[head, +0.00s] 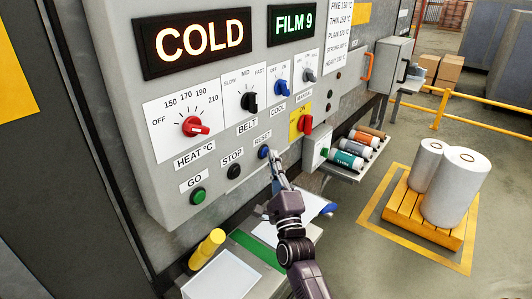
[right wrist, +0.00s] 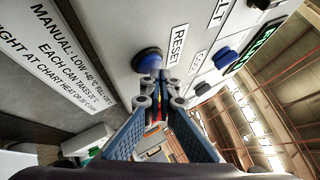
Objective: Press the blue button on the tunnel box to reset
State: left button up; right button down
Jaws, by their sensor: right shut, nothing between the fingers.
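The blue button (head: 263,152) labelled RESET sits on the lower right part of the grey control panel (head: 240,185) of the tunnel box. It also shows as a round blue cap in the right wrist view (right wrist: 148,60). My right gripper (head: 274,157) is shut and empty, its fingertips right beside the button. In the right wrist view the shut tips (right wrist: 162,76) overlap the button's lower edge; I cannot tell whether they touch it. My left gripper is not in view.
A black STOP button (head: 234,171) and a green GO button (head: 198,195) lie left of RESET. Above are a red heat knob (head: 195,127) and a red switch on a yellow plate (head: 305,123). A shelf with several cans (head: 346,159) stands right.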

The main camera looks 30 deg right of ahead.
jog(key=shift+s+d, duration=0.15)
jog(key=shift+s, duration=0.3)
jog(key=s, duration=0.1)
jog(key=s+d+p, duration=0.1)
jog(key=s, duration=0.1)
jog(key=s+d, duration=0.1)
jog(key=shift+s, duration=0.3)
jog(key=shift+a, duration=0.1)
dwell(0.7)
